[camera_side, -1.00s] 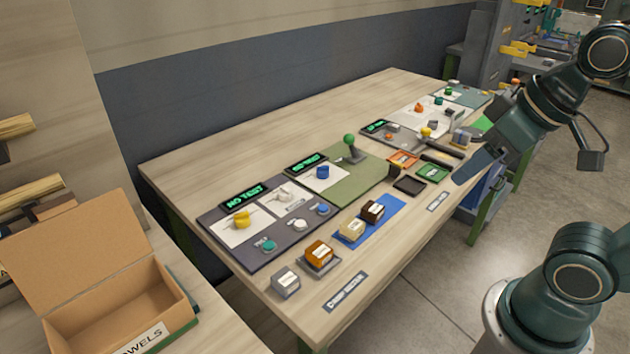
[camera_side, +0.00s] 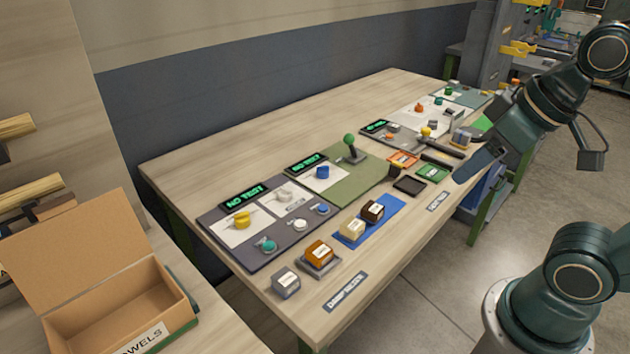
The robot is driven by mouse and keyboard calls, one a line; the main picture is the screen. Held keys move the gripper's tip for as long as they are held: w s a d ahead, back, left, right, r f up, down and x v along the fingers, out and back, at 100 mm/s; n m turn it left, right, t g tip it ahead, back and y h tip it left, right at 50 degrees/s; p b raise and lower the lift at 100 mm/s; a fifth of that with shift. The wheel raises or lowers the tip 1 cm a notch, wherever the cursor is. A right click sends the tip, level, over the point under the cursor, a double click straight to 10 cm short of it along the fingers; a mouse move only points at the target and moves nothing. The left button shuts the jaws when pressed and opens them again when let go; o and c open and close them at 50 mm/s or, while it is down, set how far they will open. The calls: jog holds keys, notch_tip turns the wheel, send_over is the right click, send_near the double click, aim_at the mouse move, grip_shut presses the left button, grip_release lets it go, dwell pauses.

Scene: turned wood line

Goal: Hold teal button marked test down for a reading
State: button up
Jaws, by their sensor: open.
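The teal button (camera_side: 269,245) is a small round knob near the front left corner of the dark grey panel (camera_side: 246,262). Nothing touches it. A display (camera_side: 244,196) at the back of that panel reads "NO TEST" in green. My gripper (camera_side: 466,170) is open and empty at the right, by the table's front edge, far from the teal button. Its fingers overlap in this view. The marking beside the button is too small to read.
The panel also holds a yellow knob (camera_side: 242,219), a white button (camera_side: 300,225) and a blue button (camera_side: 322,209). Several labelled blocks, one orange-brown (camera_side: 318,251), stand in front. A green-topped lever (camera_side: 350,147) rises behind. An open cardboard box (camera_side: 160,297) is at the left.

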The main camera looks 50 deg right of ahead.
grip_shut()
dwell(1.5)
